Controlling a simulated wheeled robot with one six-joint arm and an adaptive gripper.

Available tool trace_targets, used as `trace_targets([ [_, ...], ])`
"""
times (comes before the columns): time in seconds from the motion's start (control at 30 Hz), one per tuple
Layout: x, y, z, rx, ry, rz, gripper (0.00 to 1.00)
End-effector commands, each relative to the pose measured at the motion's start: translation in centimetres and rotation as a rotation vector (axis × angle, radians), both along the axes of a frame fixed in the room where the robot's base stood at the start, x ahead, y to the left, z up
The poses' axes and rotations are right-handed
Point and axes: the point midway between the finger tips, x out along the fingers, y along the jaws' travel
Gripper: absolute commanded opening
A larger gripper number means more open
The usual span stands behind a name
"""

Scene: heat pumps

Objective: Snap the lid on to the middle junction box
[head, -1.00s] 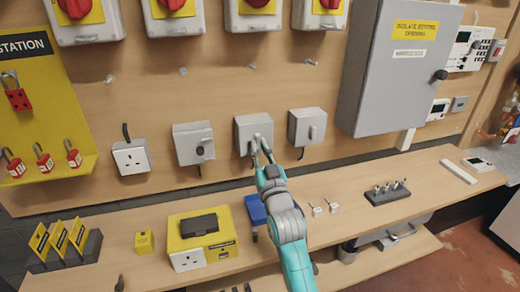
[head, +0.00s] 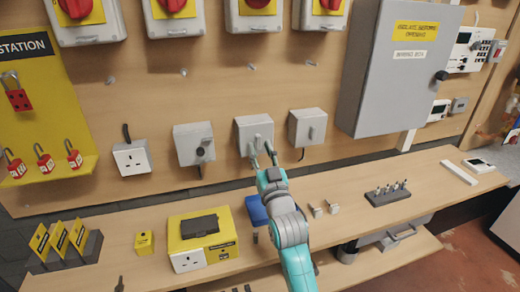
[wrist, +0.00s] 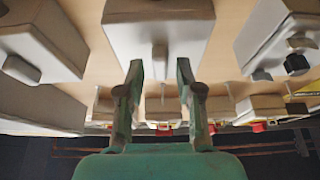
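The middle junction box (head: 254,132) is a grey box on the wooden board, between two similar grey boxes. Its front looks covered by a grey lid with a small pale grip tab (head: 258,142). The box also shows at the top centre of the wrist view (wrist: 158,28), with the tab (wrist: 160,57) pointing towards me. I cannot tell whether the lid is fully seated all round. My gripper (head: 262,153) is just below and in front of the box. Its two fingers are apart with nothing between them, also in the wrist view (wrist: 158,78), and clear of the tab.
The left grey box (head: 193,143) has a dark knob; the right grey box (head: 307,127) has a small tab. A large grey enclosure (head: 395,75) juts out at upper right. The bench (head: 330,195) below holds a blue item (head: 256,210), yellow box (head: 202,240) and small parts.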

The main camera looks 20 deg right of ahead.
Motion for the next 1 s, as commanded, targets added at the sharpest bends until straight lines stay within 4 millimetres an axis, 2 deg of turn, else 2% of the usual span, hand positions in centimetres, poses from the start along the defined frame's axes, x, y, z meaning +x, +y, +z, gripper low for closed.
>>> trace_targets([
  [1.0,-7.0,0.0,0.0,0.000,0.000,0.000,0.35],
])
